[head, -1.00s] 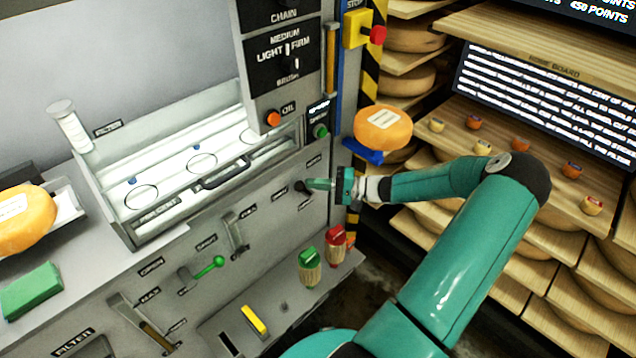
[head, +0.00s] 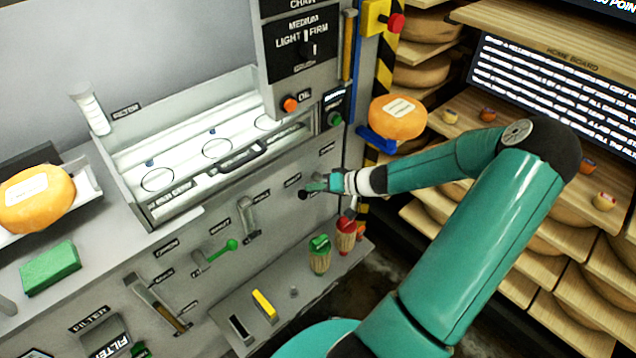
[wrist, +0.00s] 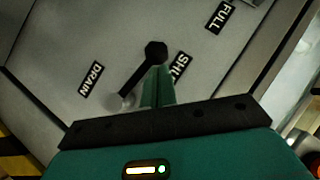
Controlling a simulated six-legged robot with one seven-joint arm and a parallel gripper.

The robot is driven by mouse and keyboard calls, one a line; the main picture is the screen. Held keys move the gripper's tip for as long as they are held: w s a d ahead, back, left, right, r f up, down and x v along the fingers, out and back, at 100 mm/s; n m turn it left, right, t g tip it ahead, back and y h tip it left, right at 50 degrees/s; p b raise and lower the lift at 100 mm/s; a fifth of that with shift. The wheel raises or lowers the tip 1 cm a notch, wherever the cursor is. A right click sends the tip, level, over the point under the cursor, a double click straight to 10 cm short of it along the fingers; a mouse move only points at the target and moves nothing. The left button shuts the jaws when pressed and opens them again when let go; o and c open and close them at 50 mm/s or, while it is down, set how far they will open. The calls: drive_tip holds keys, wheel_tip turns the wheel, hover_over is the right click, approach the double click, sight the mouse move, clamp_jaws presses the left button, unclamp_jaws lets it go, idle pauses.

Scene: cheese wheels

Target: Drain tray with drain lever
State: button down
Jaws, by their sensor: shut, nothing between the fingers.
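A green-handled lever (head: 230,245) and a metal lever (head: 249,222) stick out left of my gripper. Green and red brushes (head: 320,256) stand on a ledge below. A cheese wheel (head: 397,117) rests on a blue holder to the upper right.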

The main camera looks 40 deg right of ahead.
drive_tip(key=shift+a+f, duration=0.4)
idle(0.4)
